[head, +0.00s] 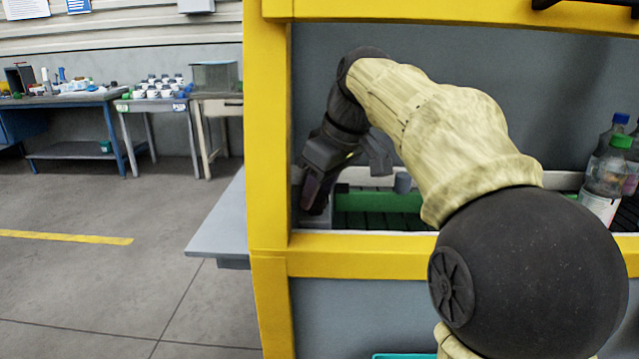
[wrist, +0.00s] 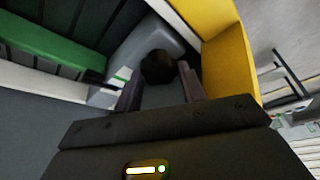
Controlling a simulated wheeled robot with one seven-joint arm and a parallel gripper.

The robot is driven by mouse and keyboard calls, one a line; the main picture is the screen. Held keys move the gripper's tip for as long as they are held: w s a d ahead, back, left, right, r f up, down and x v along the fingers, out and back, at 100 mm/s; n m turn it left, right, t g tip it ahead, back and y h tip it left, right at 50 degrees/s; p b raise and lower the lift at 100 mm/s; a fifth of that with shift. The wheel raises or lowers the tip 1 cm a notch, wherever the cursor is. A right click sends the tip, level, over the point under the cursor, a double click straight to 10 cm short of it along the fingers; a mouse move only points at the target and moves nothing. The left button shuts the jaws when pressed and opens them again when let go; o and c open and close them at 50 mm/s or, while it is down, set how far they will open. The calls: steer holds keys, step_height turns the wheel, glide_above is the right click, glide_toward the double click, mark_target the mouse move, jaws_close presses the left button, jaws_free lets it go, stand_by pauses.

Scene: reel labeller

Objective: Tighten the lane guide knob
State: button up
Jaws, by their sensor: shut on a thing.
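The lane guide knob (wrist: 158,66) is a dark round knob in the wrist view, on a grey part beside the yellow frame. My gripper (wrist: 160,88) has one finger on each side of the knob and is shut on it. In the head view my gripper (head: 312,192) points down just behind the yellow post, and the knob is hidden there. A green rail (wrist: 65,48), seemingly the lane guide, runs at upper left in the wrist view. It also shows in the head view (head: 375,202).
The yellow frame (head: 268,150) closely borders my arm's opening at left and below. Bottles (head: 605,172) stand at the right inside. A white block (wrist: 108,93) with a green mark sits beside the left finger. A grey shelf (head: 222,222) juts out left.

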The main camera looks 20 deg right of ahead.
mark_target(323, 199)
steer(key=shift+a+m+h+p, duration=0.1)
steer(key=shift+m+h+p, duration=0.2)
steer(key=shift+m, duration=0.6)
steer(key=o, duration=1)
steer(key=shift+s+r, duration=0.1)
steer(key=shift+r, duration=0.3)
steer(key=p+v, duration=0.1)
steer(key=v, duration=0.1)
steer(key=shift+s+r, duration=0.15)
steer(key=shift+r, duration=0.05)
steer(key=s+d, duration=0.2)
steer(key=s, duration=0.1)
steer(key=s+d, duration=0.2)
steer(key=s, duration=0.2)
steer(key=s+d, duration=0.2)
steer(key=s, duration=0.1)
steer(key=shift+s+f, duration=0.15)
steer(key=shift+s, duration=0.15)
